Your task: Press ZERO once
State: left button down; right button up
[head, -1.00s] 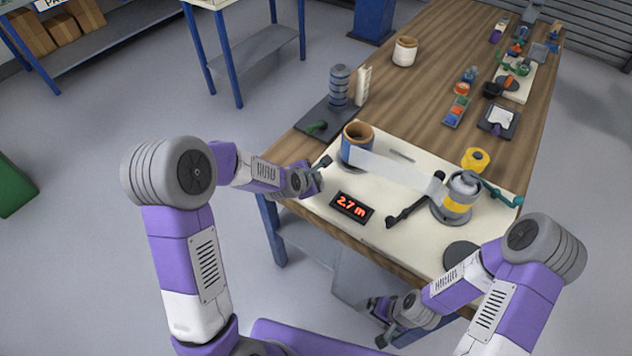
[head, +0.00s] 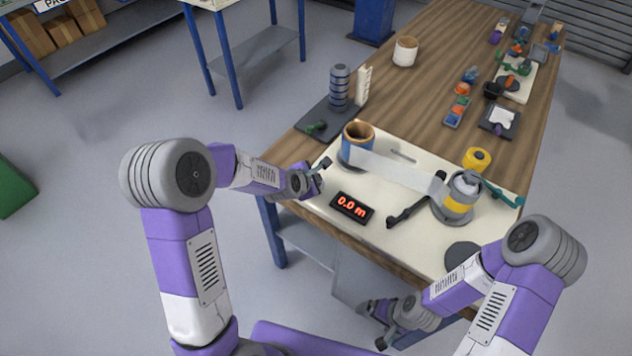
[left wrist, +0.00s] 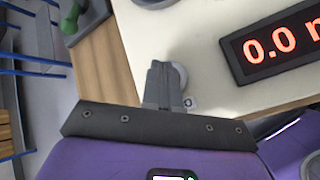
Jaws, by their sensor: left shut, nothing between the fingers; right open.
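A black display (head: 352,207) on the cream board reads "0.0 m" in red; it also shows at the right of the left wrist view (left wrist: 275,48). A pale grey round button (left wrist: 182,74) sits on the board beside a small label (left wrist: 190,102), partly hidden by my fingers. My left gripper (head: 318,178) is shut and empty at the board's left edge. In the left wrist view its fingertips (left wrist: 160,68) overlap the button; I cannot tell whether they touch it. My right gripper (head: 374,326) is open and empty, low in front of the table.
On the cream board (head: 320,205), a film strip (head: 395,171) runs from a blue roll (head: 354,153) to a grey and yellow roller (head: 459,203). A black handle (head: 407,211) lies between. A dark stand with a ringed post (head: 339,88) is behind left.

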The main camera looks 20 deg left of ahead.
dwell(0.4)
pick_arm(q)
jog(key=shift+r+p, duration=0.5)
jog(key=shift+r, duration=0.35)
notch_tip(320, 180, up, 5)
jog(key=p, duration=0.3)
jog(key=shift+p, duration=0.4)
dwell(0.4)
